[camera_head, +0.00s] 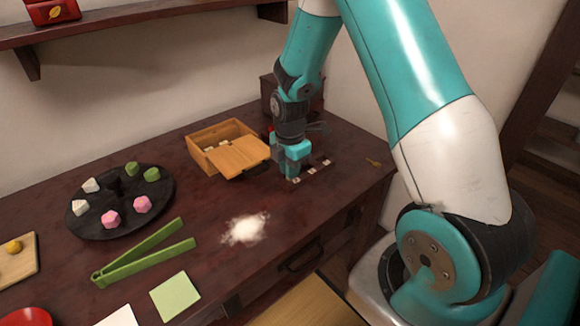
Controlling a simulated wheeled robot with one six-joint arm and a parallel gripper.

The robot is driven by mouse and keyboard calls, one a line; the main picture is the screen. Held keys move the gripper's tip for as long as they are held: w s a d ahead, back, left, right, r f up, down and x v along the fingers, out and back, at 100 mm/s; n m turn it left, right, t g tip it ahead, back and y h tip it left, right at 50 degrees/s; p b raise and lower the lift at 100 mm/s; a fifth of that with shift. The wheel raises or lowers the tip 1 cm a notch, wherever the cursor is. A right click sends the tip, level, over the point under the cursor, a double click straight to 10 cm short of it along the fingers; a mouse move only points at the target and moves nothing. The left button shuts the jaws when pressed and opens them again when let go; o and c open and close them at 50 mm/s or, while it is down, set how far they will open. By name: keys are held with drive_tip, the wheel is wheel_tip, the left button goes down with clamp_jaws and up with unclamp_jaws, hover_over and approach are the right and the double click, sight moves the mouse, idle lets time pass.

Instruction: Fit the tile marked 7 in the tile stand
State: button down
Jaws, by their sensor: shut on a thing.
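My gripper (291,172) points down near the right back part of the dark table. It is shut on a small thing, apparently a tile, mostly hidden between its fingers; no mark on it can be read. What looks like the tile stand (318,167) is a low dark strip just right of the fingertips, with small pale tiles (327,162) along it. Its near left end is at or under my gripper, and I cannot tell whether the held thing touches it.
A wooden box (209,137) with a partly open lid (238,154) stands just left of my gripper. A pile of white powder (245,229), green tongs (145,251) and a round black tray (75,224) with colored sweets lie further left. A dark box (268,91) stands behind.

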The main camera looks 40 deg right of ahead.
drive_tip(key=shift+f, duration=0.3)
drive_tip(key=c, duration=1.1)
unclamp_jaws()
wheel_tip(320, 180, up, 18)
drive_tip(key=shift+f+p, duration=0.25)
drive_tip(key=shift+p, duration=0.55)
drive_tip(key=s+a+r+m+y+p, duration=0.1)
drive_tip(key=s+a+r+m+p, duration=0.1)
drive_tip(key=s+a+r, duration=0.3)
drive_tip(key=s+a+r+m+y+p, duration=0.1)
drive_tip(key=s+a+r+m+p, duration=0.2)
drive_tip(key=a, duration=0.4)
drive_tip(key=s+a+r+m+p, duration=0.1)
drive_tip(key=s+a+r+m, duration=0.1)
drive_tip(key=s+a, duration=0.1)
drive_tip(key=s+a+r+m+y+p, duration=0.1)
drive_tip(key=s+a+r+m, duration=0.1)
drive_tip(key=s, duration=0.4)
drive_tip(key=s+a+r+m+y+p, duration=0.1)
drive_tip(key=s+a+r+m, duration=0.1)
drive_tip(key=s+a, duration=0.3)
drive_tip(key=shift+s+r+p, duration=0.1)
drive_tip(key=shift+r+p, duration=0.25)
drive_tip(key=shift+r, duration=0.3)
